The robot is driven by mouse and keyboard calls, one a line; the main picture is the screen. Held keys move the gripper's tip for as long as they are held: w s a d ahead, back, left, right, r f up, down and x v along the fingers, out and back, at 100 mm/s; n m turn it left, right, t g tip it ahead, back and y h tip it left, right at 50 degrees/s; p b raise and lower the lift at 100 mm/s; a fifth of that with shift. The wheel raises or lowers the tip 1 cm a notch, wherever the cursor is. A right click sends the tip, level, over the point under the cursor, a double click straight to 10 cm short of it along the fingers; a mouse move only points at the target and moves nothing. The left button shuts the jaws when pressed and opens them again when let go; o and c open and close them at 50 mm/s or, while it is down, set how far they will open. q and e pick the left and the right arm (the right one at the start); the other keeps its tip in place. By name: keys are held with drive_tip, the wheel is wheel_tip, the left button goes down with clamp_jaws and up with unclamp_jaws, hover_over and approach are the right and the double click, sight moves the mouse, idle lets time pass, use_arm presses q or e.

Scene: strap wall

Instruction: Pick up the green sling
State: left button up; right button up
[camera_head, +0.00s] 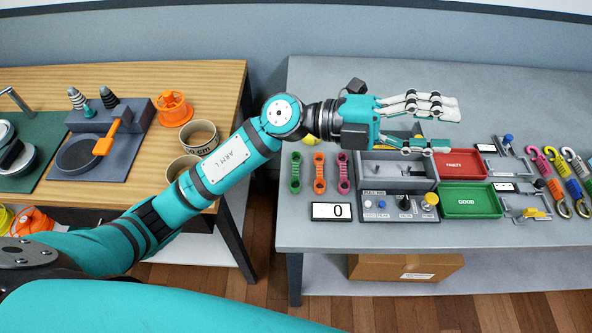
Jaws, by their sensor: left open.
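A short green sling-like piece (295,172) with rounded ends lies on the grey table, left of an orange one (319,172) and a pink one (343,172). My left gripper (449,127) is open and appears empty, above the table over the grey test unit and red tray. It is right of the short green piece and left of the hooked straps. My right gripper is not in view.
A grey test unit (386,207), a display reading 0 (331,211), a red "FAULTY" tray (464,174) and a green "GOOD" tray (486,201) crowd the middle. Small clamps stand right of them. The grey table's back is mostly clear. A wooden table (213,79) stands left, across a gap.

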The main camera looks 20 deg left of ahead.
use_arm(q)
wheel_tip(320, 180, down, 5)
drive_tip(key=m+g+y, duration=0.2)
drive_tip(key=y, duration=0.2)
drive_tip(key=n+t+y, duration=0.1)
drive_tip(key=n+y, duration=0.2)
drive_tip(key=y, duration=1.3)
hover_over(295, 169)
wheel_tip(295, 169, down, 8)
drive_tip(key=f+p, duration=0.1)
drive_tip(key=f, duration=0.5)
drive_tip(key=f+p, duration=0.1)
drive_tip(key=f, duration=0.4)
drive_tip(key=shift+s+d+f, duration=0.1)
drive_tip(key=shift+d+f, duration=0.1)
drive_tip(key=shift+f, duration=0.2)
wheel_tip(295, 169, down, 5)
drive_tip(key=p, duration=0.2)
drive_tip(key=shift+a+r+p, duration=0.1)
drive_tip(key=shift+a+p, duration=0.05)
drive_tip(key=shift+p, duration=0.15)
drive_tip(key=shift+f, duration=0.3)
drive_tip(key=shift+c, duration=0.4)
clamp_jaws()
